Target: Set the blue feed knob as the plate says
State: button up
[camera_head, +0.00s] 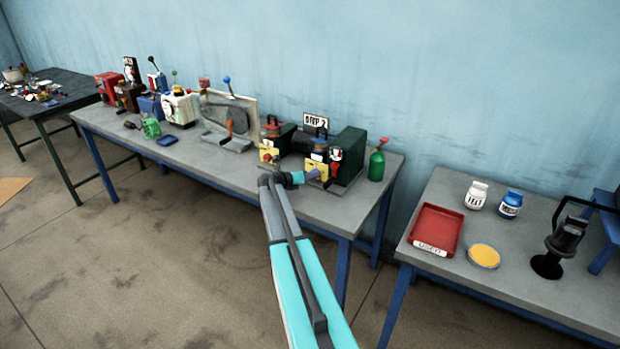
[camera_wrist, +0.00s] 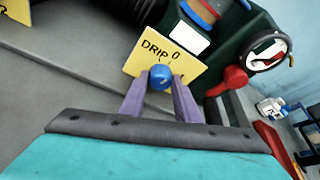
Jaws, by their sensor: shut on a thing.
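The blue knob (camera_wrist: 160,77) sits at the lower edge of a yellow plate (camera_wrist: 187,62) marked "DRIP" and "0", with small marks around the knob. My gripper (camera_wrist: 161,88) is shut on the blue knob, one purple finger on each side. In the head view my gripper (camera_head: 298,178) reaches the front of the dark green machine (camera_head: 349,150), by its yellow plate (camera_head: 316,169). A white sign (camera_head: 316,120) on the wall side reads something like "DRIP 2". The knob is hidden by my gripper in the head view.
Another yellow plate (camera_head: 268,153) is to the left. A green bottle (camera_head: 377,162) stands at the right table end.

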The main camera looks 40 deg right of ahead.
jog(key=m+t+b, duration=0.1)
jog(key=m+b, duration=0.1)
jog(key=b, duration=0.1)
jog(key=shift+s+f+m+t+y, duration=0.1)
jog(key=shift+s+m+t+y, duration=0.2)
jog(key=shift+m+t, duration=0.1)
jog(key=m+t+b, duration=0.1)
jog(key=m+b, duration=0.1)
jog(key=b, duration=0.1)
jog(key=shift+s+f+t+y, duration=0.1)
jog(key=shift+t+y, duration=0.2)
jog(key=m+t+b, duration=0.1)
jog(key=m+b, duration=0.2)
jog(key=b, duration=0.2)
jog(key=shift+s+d+f+t, duration=0.1)
jog(key=shift+t, duration=0.3)
jog(key=m+b, duration=0.1)
jog(key=b, duration=0.2)
jog(key=shift+t, duration=0.4)
jog(key=shift+r+m+b, duration=0.2)
jog(key=shift+m+b, duration=0.1)
jog(key=shift+m, duration=0.1)
